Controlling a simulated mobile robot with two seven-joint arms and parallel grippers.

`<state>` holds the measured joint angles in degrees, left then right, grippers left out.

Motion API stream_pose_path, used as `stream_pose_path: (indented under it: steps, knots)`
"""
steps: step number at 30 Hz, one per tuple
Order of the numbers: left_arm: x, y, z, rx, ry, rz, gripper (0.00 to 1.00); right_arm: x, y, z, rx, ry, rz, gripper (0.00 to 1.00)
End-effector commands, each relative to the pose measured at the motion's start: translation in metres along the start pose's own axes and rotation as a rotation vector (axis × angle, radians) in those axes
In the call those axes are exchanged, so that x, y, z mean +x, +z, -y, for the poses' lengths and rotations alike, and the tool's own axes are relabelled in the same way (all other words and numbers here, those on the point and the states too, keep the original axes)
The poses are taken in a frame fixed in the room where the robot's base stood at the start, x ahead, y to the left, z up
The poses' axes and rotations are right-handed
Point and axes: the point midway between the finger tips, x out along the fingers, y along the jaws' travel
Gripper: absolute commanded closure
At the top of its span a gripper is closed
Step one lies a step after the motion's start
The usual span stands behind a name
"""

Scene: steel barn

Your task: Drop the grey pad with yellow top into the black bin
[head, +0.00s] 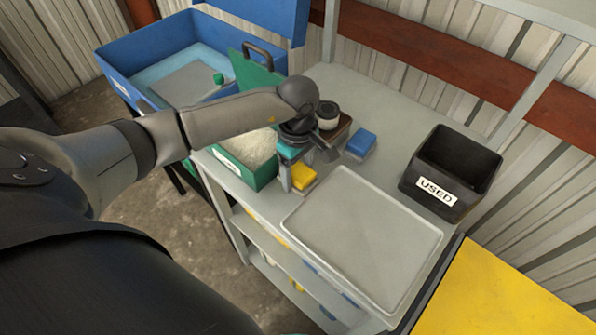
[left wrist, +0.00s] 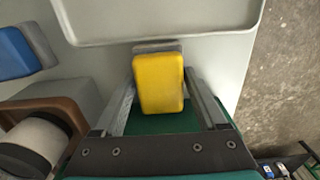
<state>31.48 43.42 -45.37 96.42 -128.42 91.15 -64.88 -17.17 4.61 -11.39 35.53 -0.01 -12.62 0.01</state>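The grey pad with yellow top (head: 303,177) lies on the grey bench between the green box and the tray. In the left wrist view the pad (left wrist: 159,84) shows its yellow face, with a strip of grey at its far end. My left gripper (head: 306,166) is over it, pointing down. Its fingers are apart, one on each side of the pad, with a gap visible on both sides; I cannot tell how far down they reach. The black bin (head: 421,189), labelled USED, stands on the bench at the right. My right gripper is not in view.
A grey pad with blue top (head: 362,142) and a brown holder with a white-and-black roll (head: 328,116) are close behind the gripper. A shallow grey tray (head: 360,240) lies in front. A green box (head: 233,169) of white material and a blue sink (head: 131,58) are left.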

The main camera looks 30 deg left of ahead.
Motion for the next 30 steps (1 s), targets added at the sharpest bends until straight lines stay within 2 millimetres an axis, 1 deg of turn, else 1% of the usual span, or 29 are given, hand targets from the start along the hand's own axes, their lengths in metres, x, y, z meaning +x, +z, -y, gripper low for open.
stream_pose_path:
  steps: [1,6,14,17,20,27,30]
  knots:
    - [0.0,0.0,0.0,0.0,0.0,0.0,0.19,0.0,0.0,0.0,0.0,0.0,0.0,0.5]
    - [0.0,0.0,0.0,0.0,0.0,0.0,0.01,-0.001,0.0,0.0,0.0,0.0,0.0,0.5]
    - [-0.001,0.0,0.0,0.0,0.0,0.0,0.01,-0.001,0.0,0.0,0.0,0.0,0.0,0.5]
    - [-0.006,0.0,0.0,0.0,0.0,0.001,0.01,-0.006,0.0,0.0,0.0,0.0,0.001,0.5]
    - [-0.022,-0.001,-0.001,0.0,0.005,-0.002,0.01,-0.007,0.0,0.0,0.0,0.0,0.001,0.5]
    - [-0.076,-0.001,-0.001,0.0,0.005,-0.003,0.01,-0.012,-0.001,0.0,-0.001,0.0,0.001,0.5]
    - [-0.096,-0.001,-0.001,0.001,0.004,-0.001,0.01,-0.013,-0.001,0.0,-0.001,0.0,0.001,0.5]
